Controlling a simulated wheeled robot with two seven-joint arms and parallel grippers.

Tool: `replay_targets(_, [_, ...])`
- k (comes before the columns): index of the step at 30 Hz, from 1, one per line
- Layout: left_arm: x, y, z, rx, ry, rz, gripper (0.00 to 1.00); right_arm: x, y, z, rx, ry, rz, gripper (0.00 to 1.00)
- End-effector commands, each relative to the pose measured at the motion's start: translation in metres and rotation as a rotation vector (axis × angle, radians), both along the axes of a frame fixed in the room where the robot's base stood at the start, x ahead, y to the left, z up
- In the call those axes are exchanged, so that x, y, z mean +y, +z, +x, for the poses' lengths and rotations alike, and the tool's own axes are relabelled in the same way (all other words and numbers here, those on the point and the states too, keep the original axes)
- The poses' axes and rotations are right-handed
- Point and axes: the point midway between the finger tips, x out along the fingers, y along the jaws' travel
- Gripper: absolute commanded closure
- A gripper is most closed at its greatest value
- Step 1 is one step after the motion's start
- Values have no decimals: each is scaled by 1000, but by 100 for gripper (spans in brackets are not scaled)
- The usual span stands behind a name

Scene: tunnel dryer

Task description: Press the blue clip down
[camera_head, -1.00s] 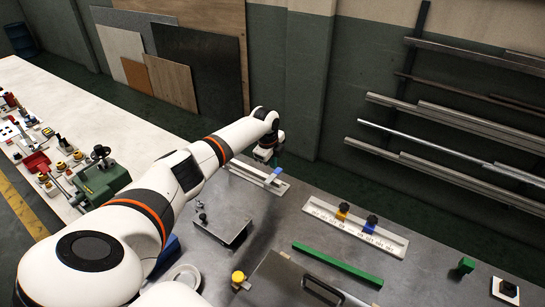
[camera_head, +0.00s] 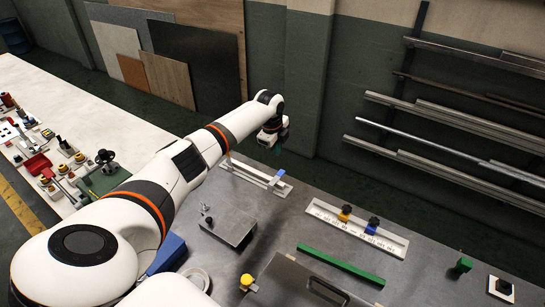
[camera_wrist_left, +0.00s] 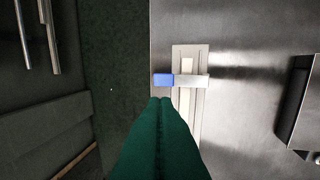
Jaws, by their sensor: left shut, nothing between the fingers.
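The blue clip (camera_head: 280,173) is a small blue tab on a pale crossbar at the far edge of the grey metal table. In the left wrist view the clip (camera_wrist_left: 163,80) sits at the left end of the crossbar, which lies across a pale rectangular base (camera_wrist_left: 203,54). My left gripper (camera_head: 277,149) is above and beyond the clip in the head view. In the left wrist view its green fingers (camera_wrist_left: 160,100) are together, empty, with their tips just below the clip in the picture. I cannot tell the height gap. My right gripper is not in view.
A white scale tray (camera_head: 322,211) with yellow and blue black-topped pieces lies to the right. A green bar (camera_head: 341,263) and a metal plate with a knob (camera_head: 229,231) are nearer. Metal bars hang on the far wall. Table between them is clear.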

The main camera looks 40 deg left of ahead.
Motion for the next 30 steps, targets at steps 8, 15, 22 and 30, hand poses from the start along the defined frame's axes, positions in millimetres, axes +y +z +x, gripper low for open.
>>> replay_targets(8, [2, 40, 28, -3, -2, -2, 100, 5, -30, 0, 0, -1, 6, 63])
replay_targets(15, [3, 59, 37, 0, -2, -1, 100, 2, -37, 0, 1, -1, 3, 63])
replay_targets(22, [4, 62, 38, 1, -2, -1, 100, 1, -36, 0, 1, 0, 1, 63])
replay_targets(30, [4, 62, 38, 1, -2, -1, 100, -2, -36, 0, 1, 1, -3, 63])
